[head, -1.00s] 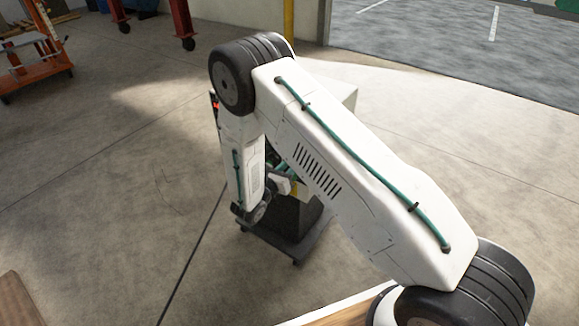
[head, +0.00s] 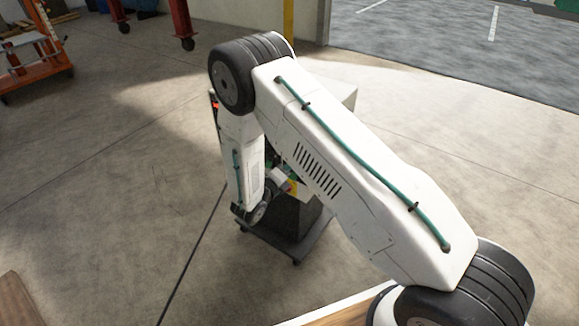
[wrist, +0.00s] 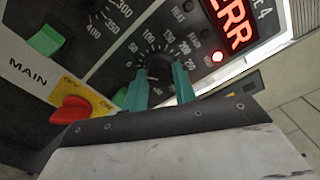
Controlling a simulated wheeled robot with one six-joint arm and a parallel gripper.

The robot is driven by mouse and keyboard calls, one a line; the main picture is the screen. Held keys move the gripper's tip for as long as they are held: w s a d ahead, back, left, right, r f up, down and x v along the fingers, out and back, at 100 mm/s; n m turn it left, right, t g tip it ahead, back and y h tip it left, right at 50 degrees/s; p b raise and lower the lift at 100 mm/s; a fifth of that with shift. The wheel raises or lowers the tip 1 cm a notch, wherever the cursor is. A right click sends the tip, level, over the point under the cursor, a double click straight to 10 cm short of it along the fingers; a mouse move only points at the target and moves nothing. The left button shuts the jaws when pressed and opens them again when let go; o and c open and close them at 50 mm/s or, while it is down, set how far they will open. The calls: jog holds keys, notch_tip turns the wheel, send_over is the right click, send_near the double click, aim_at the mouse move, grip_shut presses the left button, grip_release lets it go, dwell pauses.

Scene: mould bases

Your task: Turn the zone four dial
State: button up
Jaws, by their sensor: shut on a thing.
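The zone four dial (wrist: 155,61) shows in the middle of the wrist view. It is a dark knob with a white numbered scale around it, on a dark panel face. A partly cut-off label ending in "E 4" stands at the upper right. My gripper (wrist: 159,73) has its two teal fingers on either side of the knob and is shut on it. The knob's lower part and pointer are hard to make out.
A red display (wrist: 230,22) reads "ERR", with a lit red lamp (wrist: 217,57) below it. A red main switch (wrist: 72,109) on a yellow plate and a green part (wrist: 46,40) sit at left. The panel's wheeled cabinet (head: 297,218) stands on open concrete floor.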

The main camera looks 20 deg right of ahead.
jog(key=shift+n, duration=0.7)
jog(key=o, duration=1)
jog(key=shift+c, duration=0.2)
jog(key=shift+a, duration=0.1)
jog(key=v, duration=0.7)
jog(key=shift+s+a, duration=0.2)
jog(key=shift+s, duration=0.05)
